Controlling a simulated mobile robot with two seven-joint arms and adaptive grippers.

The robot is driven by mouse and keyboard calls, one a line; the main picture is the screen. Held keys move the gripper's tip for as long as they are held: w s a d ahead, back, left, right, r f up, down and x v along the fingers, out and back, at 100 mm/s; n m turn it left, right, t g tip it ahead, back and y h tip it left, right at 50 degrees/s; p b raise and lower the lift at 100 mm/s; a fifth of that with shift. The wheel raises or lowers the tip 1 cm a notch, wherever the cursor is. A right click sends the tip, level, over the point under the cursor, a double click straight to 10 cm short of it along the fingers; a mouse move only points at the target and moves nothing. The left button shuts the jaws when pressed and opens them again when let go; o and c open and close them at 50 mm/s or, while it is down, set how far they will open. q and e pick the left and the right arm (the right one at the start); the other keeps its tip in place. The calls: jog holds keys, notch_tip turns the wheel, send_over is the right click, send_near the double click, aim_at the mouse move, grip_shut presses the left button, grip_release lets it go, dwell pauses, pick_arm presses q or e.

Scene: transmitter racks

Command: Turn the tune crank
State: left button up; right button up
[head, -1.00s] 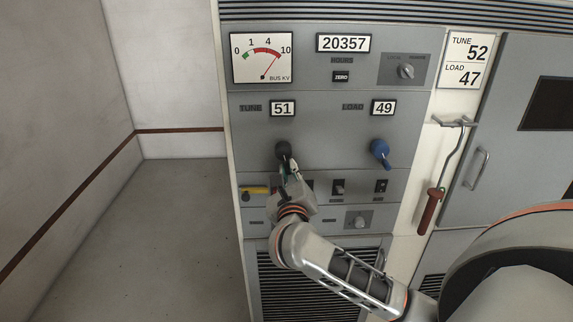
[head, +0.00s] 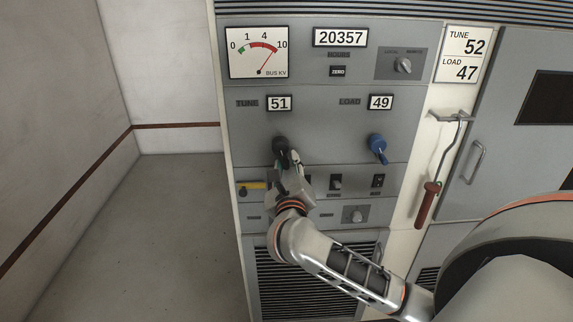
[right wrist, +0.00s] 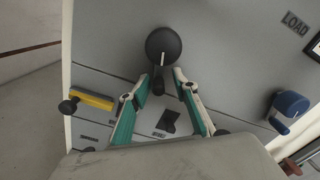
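The black tune crank (head: 280,146) is on the grey panel below the TUNE counter (head: 279,103), which reads 51. In the right wrist view the crank's round hub (right wrist: 163,44) shows with a white line on it, and a dark handle (right wrist: 158,86) hangs below. My right gripper (head: 289,159) is just below the hub. Contact cannot be told. My left gripper is not in view. A card (head: 463,55) reads TUNE 52, LOAD 47.
The blue load crank (head: 378,147) is right of the tune crank, below a counter (head: 381,102) reading 49. A yellow-handled lever (head: 252,186) and small switches (head: 336,183) are below. A red-handled hook rod (head: 427,205) hangs at right. The floor at left is clear.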

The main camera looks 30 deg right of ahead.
jog(key=v, duration=1.1)
jog(key=shift+s+a, duration=0.15)
jog(key=shift+s, duration=0.2)
